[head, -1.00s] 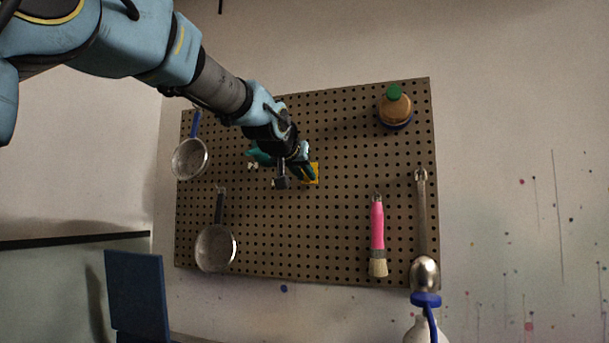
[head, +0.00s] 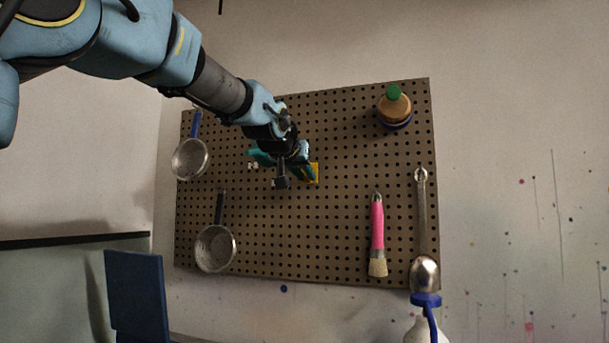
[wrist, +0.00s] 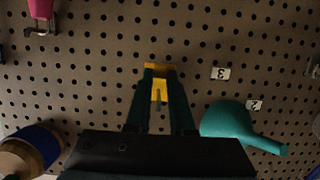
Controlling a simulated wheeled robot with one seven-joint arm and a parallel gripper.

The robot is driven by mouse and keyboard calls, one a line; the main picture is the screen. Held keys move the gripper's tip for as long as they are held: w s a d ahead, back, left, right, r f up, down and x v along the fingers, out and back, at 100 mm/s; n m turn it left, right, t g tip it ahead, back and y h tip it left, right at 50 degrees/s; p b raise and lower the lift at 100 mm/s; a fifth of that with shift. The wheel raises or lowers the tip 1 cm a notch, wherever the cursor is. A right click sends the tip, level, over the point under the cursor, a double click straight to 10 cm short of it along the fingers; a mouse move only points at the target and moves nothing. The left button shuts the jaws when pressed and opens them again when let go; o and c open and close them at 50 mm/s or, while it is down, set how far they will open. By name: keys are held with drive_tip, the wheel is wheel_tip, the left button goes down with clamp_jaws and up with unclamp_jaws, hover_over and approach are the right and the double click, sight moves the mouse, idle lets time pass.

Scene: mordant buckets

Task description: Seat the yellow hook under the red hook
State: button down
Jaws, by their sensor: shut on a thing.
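The yellow hook (wrist: 159,88) is between the two dark green fingers of my gripper (wrist: 161,78) in the wrist view. In the head view its yellow plate (head: 315,173) shows just right of my gripper (head: 306,173), in front of the middle of the pegboard. My gripper is shut on it. The plate is close to the board face; I cannot tell whether it touches or whether any peg sits in a hole. I cannot make out a red hook in either view; my arm and gripper cover part of the board.
The pegboard (head: 330,230) carries a teal funnel (wrist: 228,121), a pink brush (head: 377,222), a ladle (head: 422,220), two strainers (head: 189,158) and a green-capped bottle (head: 395,108). Two white number tags (wrist: 220,73) sit right of my fingers in the wrist view. The board below my gripper is bare.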

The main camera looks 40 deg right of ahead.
drive_tip(key=shift+w+d+p, duration=0.5)
drive_tip(key=shift+w+d, duration=0.1)
drive_tip(key=shift+d, duration=0.35)
idle(0.6)
drive_tip(key=c, duration=0.7)
unclamp_jaws()
drive_tip(key=b+v, duration=0.3)
drive_tip(key=v, duration=0.7)
drive_tip(key=shift+s+a, duration=0.2)
drive_tip(key=shift+a, duration=0.1)
